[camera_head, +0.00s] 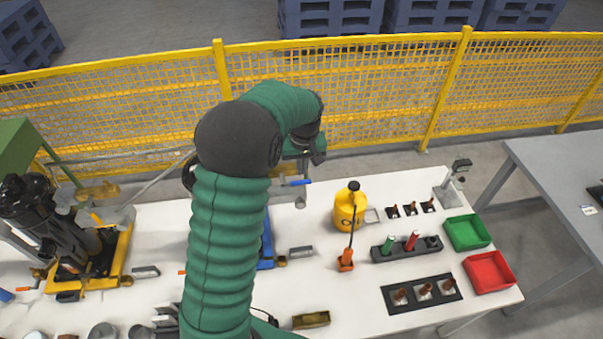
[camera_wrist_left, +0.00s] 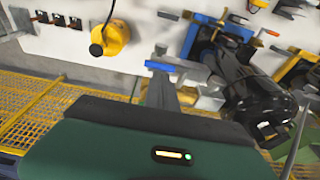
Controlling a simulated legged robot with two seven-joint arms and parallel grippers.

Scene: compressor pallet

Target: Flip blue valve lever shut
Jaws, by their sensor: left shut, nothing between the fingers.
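A blue lever (camera_head: 298,183) lies at the back edge of the white table, just right of my green left arm. It also shows in the wrist view (camera_wrist_left: 160,66), where it lies sideways across the picture. My left gripper (camera_head: 304,168) is above the lever in the head view. In the wrist view its shut grey fingers (camera_wrist_left: 161,85) end right by the lever, with nothing held. I cannot tell whether they touch it. The valve body under the lever is partly hidden by the gripper and arm. My right gripper is not in view.
A yellow oil can (camera_head: 349,211) stands right of the lever. A black cylinder unit (camera_head: 50,215) on a yellow frame stands at the left. Green (camera_head: 467,233) and red (camera_head: 489,272) trays sit at the right. A yellow mesh fence (camera_head: 370,95) runs behind the table.

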